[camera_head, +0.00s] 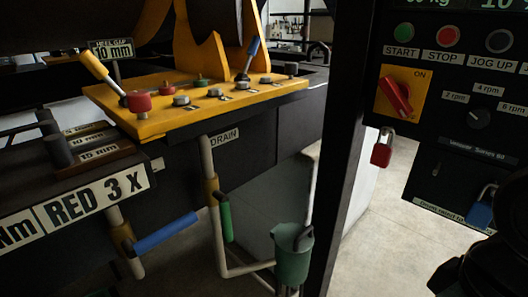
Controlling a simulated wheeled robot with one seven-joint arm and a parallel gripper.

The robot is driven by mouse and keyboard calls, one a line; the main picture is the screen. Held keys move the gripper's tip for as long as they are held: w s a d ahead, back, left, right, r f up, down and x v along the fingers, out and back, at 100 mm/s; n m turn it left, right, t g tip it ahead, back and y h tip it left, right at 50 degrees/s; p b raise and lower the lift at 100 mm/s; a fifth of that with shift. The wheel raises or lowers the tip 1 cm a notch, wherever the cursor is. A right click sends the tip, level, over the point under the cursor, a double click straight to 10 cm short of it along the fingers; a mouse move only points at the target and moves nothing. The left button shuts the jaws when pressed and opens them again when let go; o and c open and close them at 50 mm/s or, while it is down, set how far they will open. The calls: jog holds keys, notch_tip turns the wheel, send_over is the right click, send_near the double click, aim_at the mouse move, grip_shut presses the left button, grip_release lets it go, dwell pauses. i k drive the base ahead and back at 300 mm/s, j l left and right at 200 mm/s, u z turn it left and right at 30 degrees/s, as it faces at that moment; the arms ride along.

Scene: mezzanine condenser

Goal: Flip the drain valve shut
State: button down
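The DRAIN label (225,135) sits on the dark beam below the yellow plate. A pale pipe (206,155) runs down beside it and carries a valve with an ochre body (211,191). Its green lever (226,218) hangs down, roughly along the pipe. On another pipe to the left, a valve with an ochre body (123,238) has a blue lever (165,233) sticking out sideways across its pipe. A dark shape at the bottom right corner seems to be part of my arm. No gripper fingers can be made out, and nothing touches either lever.
A green cup-like drain funnel (293,258) stands right of the green lever. A dark upright post (345,150) separates the valves from a control panel (455,150) with a red padlock (382,148) and a blue padlock (481,208). The yellow plate (185,115) overhangs the pipes. Pale floor shows right of the post.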

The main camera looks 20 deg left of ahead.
aim_at(223, 203)
jog(key=u, duration=1.15)
